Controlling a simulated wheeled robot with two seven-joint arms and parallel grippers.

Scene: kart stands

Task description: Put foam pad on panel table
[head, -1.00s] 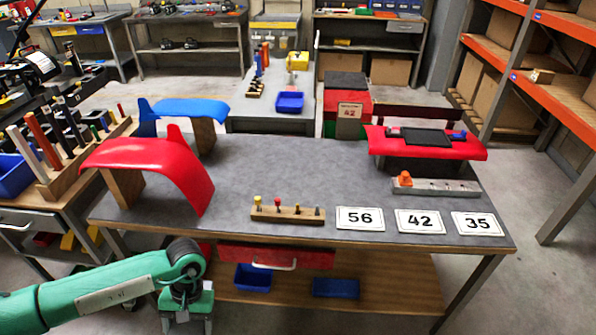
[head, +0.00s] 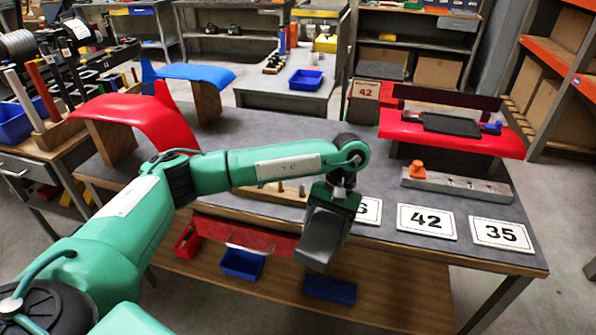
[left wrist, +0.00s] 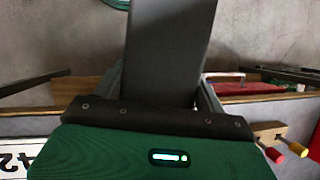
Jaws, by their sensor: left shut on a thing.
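My left gripper (head: 333,200) hangs downward over the front edge of the grey-topped panel table (head: 270,150). It is shut on a flat dark grey foam pad (head: 322,240). The pad hangs tilted below the gripper, in front of the table's edge and the red drawer. In the left wrist view the pad (left wrist: 170,40) sticks out from between the fingers (left wrist: 160,92), with blurred floor beyond. My right gripper is in neither view.
On the table stand a red curved panel (head: 140,122), a blue panel (head: 195,73), a wooden peg block (head: 275,192), number cards (head: 427,221) and a grey bar with an orange knob (head: 455,186). A red body part (head: 485,143) with a black pad stands at right. The tabletop's middle is partly bare.

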